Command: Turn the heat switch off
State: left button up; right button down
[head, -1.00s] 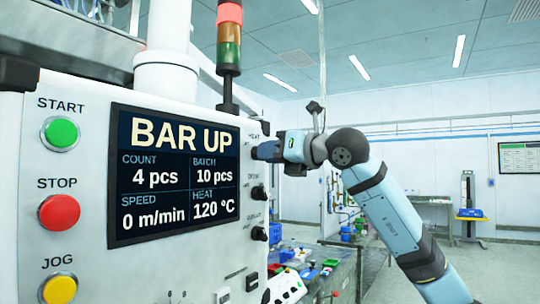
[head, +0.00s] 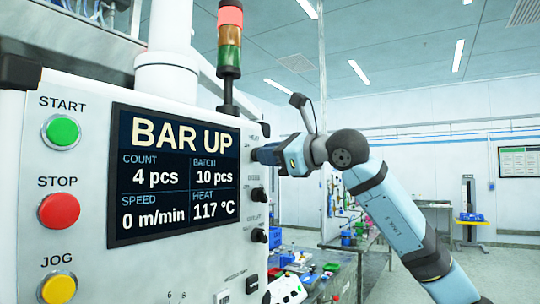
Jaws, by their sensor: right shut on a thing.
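The heat switch is at the top of the column of black knobs on the panel's right edge, beside the display (head: 173,176). It is mostly hidden by my right gripper (head: 264,154), which is shut on it. The gripper comes in from the right, roughly level, with its fingers at the panel face. The display reads BAR UP, 4 pcs, 10 pcs, 0 m/min and HEAT 117 °C. My left gripper is not in view.
Two black knobs, a middle one (head: 258,194) and a lower one (head: 259,235), sit below the gripper. Start (head: 61,132), stop (head: 59,211) and jog (head: 59,287) buttons line the panel's left. A signal tower (head: 229,42) with its red top lit stands behind the panel.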

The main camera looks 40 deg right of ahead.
jog(key=shift+n, duration=0.3)
jog(key=c, duration=1.2)
grip_release()
jog(key=b+v, duration=0.3)
jog(key=v, duration=1)
jog(key=shift+s, duration=0.45)
